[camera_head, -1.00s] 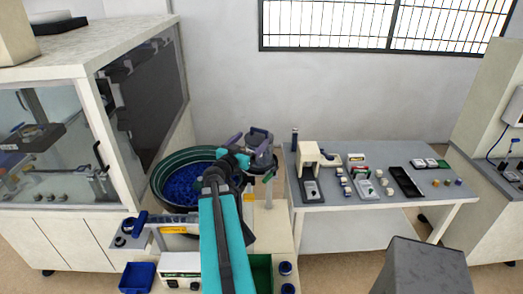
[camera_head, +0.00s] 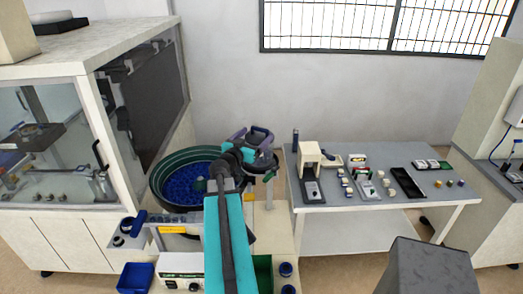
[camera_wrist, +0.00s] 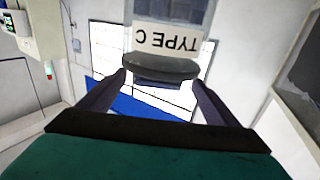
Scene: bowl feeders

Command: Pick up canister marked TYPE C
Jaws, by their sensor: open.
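The canister marked TYPE C (camera_wrist: 168,42) shows upside down in the wrist view, a grey body with a white label and a dark rounded end. That end lies in line with the gap between the fingers of my gripper (camera_wrist: 160,80). The fingers are spread, with one on each side of it, and do not visibly grip it. In the head view, the grey canister (camera_head: 262,158) stands behind the green bowl feeder's right side. My arm hides part of it, and its label cannot be read there.
The bowl feeder (camera_head: 158,189) holds many blue parts and stands left of my arm. A grey table (camera_head: 335,200) with small parts and trays is to the right. A glass-fronted cabinet (camera_head: 105,70) rises at the left. A dark grey block (camera_head: 425,268) is at lower right.

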